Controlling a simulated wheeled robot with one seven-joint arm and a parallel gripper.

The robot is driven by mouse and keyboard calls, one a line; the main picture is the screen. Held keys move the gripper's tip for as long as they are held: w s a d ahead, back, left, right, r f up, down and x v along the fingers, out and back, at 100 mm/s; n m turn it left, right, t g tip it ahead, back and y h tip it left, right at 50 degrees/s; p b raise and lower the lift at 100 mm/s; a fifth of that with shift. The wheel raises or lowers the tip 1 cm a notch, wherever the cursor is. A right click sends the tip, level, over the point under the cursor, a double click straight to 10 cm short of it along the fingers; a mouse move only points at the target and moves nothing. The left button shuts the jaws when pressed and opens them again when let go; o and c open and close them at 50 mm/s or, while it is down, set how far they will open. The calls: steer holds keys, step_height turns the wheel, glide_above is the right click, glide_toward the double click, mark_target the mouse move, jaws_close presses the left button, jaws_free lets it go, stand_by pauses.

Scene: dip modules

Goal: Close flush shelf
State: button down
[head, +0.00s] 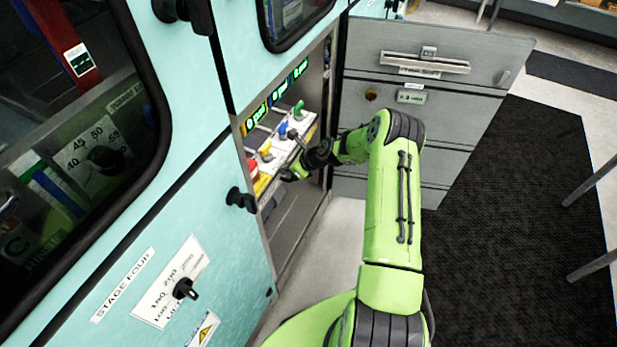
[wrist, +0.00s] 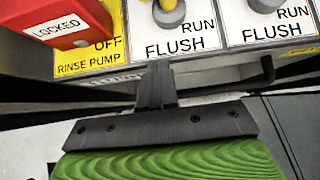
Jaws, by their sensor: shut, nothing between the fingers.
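The flush shelf (head: 304,127) is a white-topped shelf in a recess of the teal cabinet, carrying red, yellow, blue and green controls. It appears pulled out somewhat, though my arm hides part of it. In the wrist view its front edge (wrist: 190,49) carries "RUN" and "FLUSH" labels, with grey-based knobs above them. A red block marked "LOCKED" (wrist: 58,24) sits on the yellow "RINSE PUMP" section at left. My gripper (head: 290,174) is at the shelf's front. In the wrist view its fingers (wrist: 157,82) are shut and empty, just below the front edge; contact is unclear.
A grey drawer unit (head: 420,105) stands right of the recess. Black knobs (head: 240,199) project from the teal panels (head: 150,260) at left. A dark mat (head: 520,220) covers open floor at right, with metal legs at the far right edge.

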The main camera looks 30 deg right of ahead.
mark_target(265, 163)
steer(key=w+a, duration=0.1)
steer(key=w, duration=0.1)
steer(key=w+a, duration=0.2)
steer(key=shift+w+a+f+b, duration=0.15)
steer(key=shift+w+a+b, duration=0.15)
steer(key=shift+b, duration=0.1)
steer(key=shift+w+a+r, duration=0.15)
steer(key=shift+w+r, duration=0.05)
